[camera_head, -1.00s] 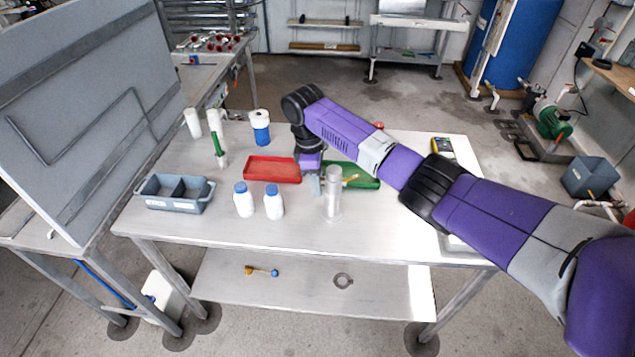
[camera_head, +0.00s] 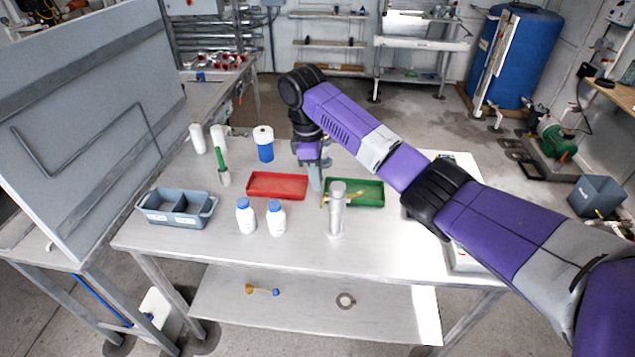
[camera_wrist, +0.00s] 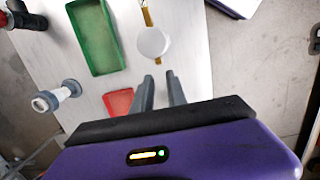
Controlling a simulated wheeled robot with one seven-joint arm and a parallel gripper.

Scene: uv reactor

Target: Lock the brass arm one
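An upright metal cylinder (camera_head: 337,212) stands on the table in front of the green tray. Thin brass arms show near its top, one at its right (camera_head: 354,197) and a smaller bit at its left (camera_head: 323,201). In the wrist view the cylinder's round top (camera_wrist: 152,43) is just ahead of my fingers, with a brass arm (camera_wrist: 146,16) reaching beyond it. I cannot tell whether either arm is locked. My gripper (camera_head: 316,183) is behind and left of the cylinder, pointing down. In the wrist view my gripper (camera_wrist: 160,80) has its fingers apart, with nothing between them.
A red tray (camera_head: 277,186) and a green tray (camera_head: 365,193) lie near my gripper. Two blue-capped white bottles (camera_head: 261,218) stand front left. A grey divided bin (camera_head: 177,207) and a blue-and-white container (camera_head: 264,144) are further left. The table front right of the cylinder is clear.

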